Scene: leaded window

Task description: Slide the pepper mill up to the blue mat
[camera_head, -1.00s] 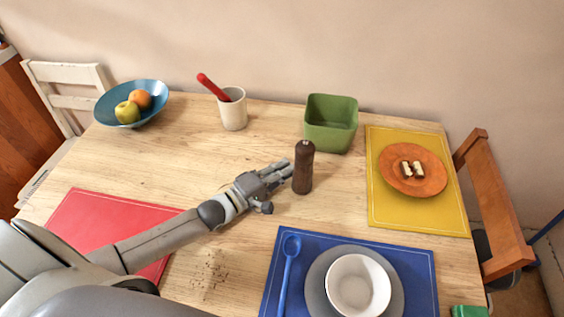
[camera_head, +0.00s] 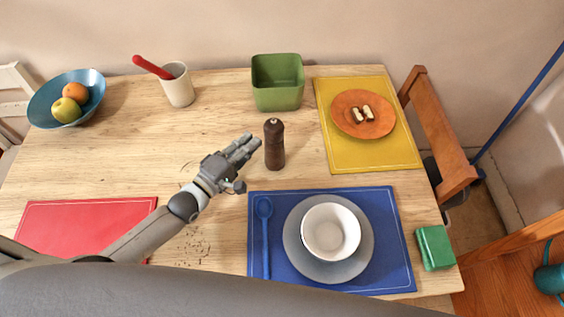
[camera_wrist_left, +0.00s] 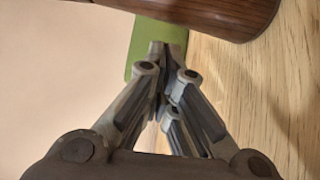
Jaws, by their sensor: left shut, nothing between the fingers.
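The dark brown pepper mill (camera_head: 274,147) stands upright on the wooden table. A narrow strip of bare wood lies between its base and the far edge of the blue mat (camera_head: 390,250). My left gripper (camera_head: 248,145) is shut and empty, with its fingertips close to the mill's left side; I cannot tell whether they touch it. In the left wrist view the shut fingers (camera_wrist_left: 168,50) point toward the mill (camera_wrist_left: 222,10), whose lower part shows at the top edge. My right gripper is not in view.
On the blue mat are a blue spoon (camera_head: 264,238) and a white bowl (camera_head: 331,231) on a grey plate (camera_head: 294,258). A green bin (camera_head: 277,82) stands behind the mill. The yellow mat (camera_head: 350,155) lies to the right, the red mat (camera_head: 80,230) to the left.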

